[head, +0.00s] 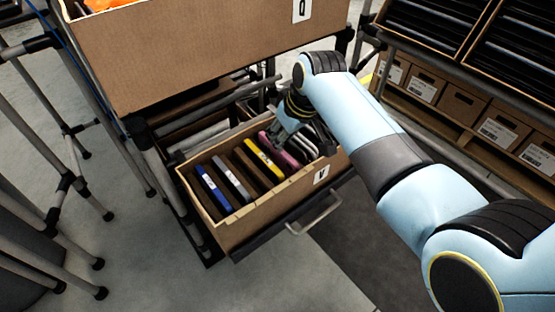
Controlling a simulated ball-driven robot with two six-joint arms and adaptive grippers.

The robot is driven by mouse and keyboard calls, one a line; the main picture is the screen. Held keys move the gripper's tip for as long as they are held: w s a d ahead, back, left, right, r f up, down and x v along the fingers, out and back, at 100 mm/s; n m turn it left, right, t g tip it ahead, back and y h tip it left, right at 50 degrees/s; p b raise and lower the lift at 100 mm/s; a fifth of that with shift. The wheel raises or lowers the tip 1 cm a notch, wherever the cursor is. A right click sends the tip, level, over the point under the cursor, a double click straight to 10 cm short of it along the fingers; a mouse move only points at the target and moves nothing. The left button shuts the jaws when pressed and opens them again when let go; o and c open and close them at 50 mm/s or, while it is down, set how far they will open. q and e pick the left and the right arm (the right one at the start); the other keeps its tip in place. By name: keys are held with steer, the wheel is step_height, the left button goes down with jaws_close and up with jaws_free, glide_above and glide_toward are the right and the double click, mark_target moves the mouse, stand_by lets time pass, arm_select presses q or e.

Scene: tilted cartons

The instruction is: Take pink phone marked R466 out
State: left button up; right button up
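A pink phone (279,151) stands on edge in a slot of the lower open carton (237,236), right of a yellow phone (264,161). Its label cannot be read at this size. My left gripper is not in view.
Blue (214,190) and grey (231,178) phones stand in slots further left. A larger carton (200,50) overhangs above. The lower carton sits on a pulled-out drawer with a metal handle (314,214). Rack posts flank the left. Shelved boxes (463,101) stand at the right.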

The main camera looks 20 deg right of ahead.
mark_target(283, 158)
steer(key=b+x, duration=0.1)
steer(key=x, duration=0.1)
steer(key=b+x, duration=0.1)
steer(key=x, duration=0.1)
steer(key=shift+s+f, duration=0.1)
steer(key=shift+f, duration=0.25)
steer(key=shift+f+b, duration=0.15)
steer(key=shift+b, duration=0.15)
steer(key=shift+c, duration=0.3)
jaws_close()
